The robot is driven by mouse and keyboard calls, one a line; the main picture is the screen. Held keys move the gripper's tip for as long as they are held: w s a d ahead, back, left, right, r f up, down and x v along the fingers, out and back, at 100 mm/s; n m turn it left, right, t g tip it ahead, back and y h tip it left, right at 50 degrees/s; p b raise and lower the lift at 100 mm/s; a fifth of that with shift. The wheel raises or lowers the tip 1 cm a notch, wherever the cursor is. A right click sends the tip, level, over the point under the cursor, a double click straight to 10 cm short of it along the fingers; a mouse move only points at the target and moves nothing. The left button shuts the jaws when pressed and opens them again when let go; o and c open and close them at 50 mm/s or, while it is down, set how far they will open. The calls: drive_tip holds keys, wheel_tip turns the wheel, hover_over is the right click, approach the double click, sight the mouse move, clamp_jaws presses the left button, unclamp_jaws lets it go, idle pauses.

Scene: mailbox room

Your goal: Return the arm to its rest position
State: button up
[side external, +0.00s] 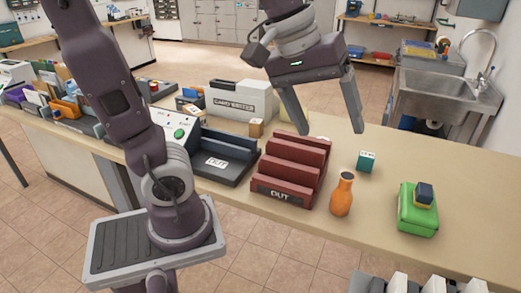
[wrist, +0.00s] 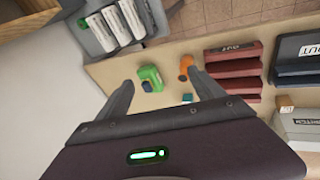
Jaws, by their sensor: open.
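My gripper (side external: 331,131) hangs above the table (side external: 455,165), fingers pointing down and spread wide with nothing between them. In the wrist view, my gripper (wrist: 160,78) also shows its two fingers apart and empty. It is above and behind a dark red slotted rack (side external: 290,170) marked OUT, and apart from it. An orange vase (side external: 342,195) stands upright right of the rack. A small teal box (side external: 366,162) sits behind the vase. A green case (side external: 417,212) with a small dark block (side external: 425,193) on top is at the right.
A dark tray (side external: 222,160) marked OUT lies left of the rack. Behind it are a pale label machine (side external: 240,100) and a small cardboard box (side external: 256,128). A sink (side external: 440,100) stands beyond the table. A grey bin with white rolls (wrist: 110,25) shows in the wrist view.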

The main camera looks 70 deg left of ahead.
drive_tip(key=s+f+m, duration=0.2)
drive_tip(key=s+m, duration=0.2)
drive_tip(key=s, duration=0.1)
drive_tip(key=s+a+f+m+y, duration=0.1)
drive_tip(key=s+f+m, duration=0.1)
drive_tip(key=s, duration=0.4)
drive_tip(key=shift+s+a+f+m+t+y, duration=0.15)
drive_tip(key=shift+f+m+t+y, duration=0.2)
drive_tip(key=shift+m, duration=0.55)
